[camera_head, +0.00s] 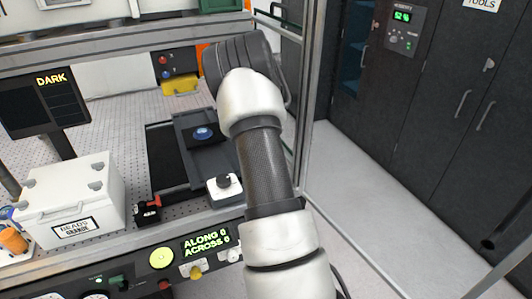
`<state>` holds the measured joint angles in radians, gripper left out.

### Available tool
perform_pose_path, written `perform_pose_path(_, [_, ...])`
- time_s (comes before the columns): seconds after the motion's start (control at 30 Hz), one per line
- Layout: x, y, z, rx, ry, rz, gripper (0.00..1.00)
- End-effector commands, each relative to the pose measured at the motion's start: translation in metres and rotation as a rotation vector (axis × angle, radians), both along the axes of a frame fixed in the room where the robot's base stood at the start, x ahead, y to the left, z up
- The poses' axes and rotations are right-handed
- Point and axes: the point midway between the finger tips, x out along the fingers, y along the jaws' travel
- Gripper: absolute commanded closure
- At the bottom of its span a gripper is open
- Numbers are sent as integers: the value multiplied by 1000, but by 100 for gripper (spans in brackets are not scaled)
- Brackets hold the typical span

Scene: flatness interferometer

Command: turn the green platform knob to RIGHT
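A small green knob (116,282) shows low on the dark front panel, at the bottom edge of the view. It looks like the green platform knob, but its label and pointer direction are too small to read. My arm rises through the middle of the view and bends away at the top. My gripper does not show, so I cannot tell whether it is open or shut.
The panel also has a display (205,241) reading ALONG 0, ACROSS 0, a yellow-green button (161,258) and a yellow knob (195,271). Above stand a white box (70,200), a DARK screen (47,103) and a grey stage (207,157). Open floor lies right.

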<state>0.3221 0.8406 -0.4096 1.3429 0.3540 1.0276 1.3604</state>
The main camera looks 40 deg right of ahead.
Motion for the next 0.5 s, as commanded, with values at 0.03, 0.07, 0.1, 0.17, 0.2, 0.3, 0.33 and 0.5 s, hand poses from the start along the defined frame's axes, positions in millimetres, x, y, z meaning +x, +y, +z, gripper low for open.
perform_pose_path(0.03, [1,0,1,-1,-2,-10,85])
perform_pose_path(0.07, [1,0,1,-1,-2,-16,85])
perform_pose_path(0.1, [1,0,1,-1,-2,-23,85])
perform_pose_path(0.17, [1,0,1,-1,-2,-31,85])
perform_pose_path(0.2, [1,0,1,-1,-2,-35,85])
perform_pose_path(0.3, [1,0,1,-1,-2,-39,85])
perform_pose_path(0.33, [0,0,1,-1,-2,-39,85])
perform_pose_path(0.5, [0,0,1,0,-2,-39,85])
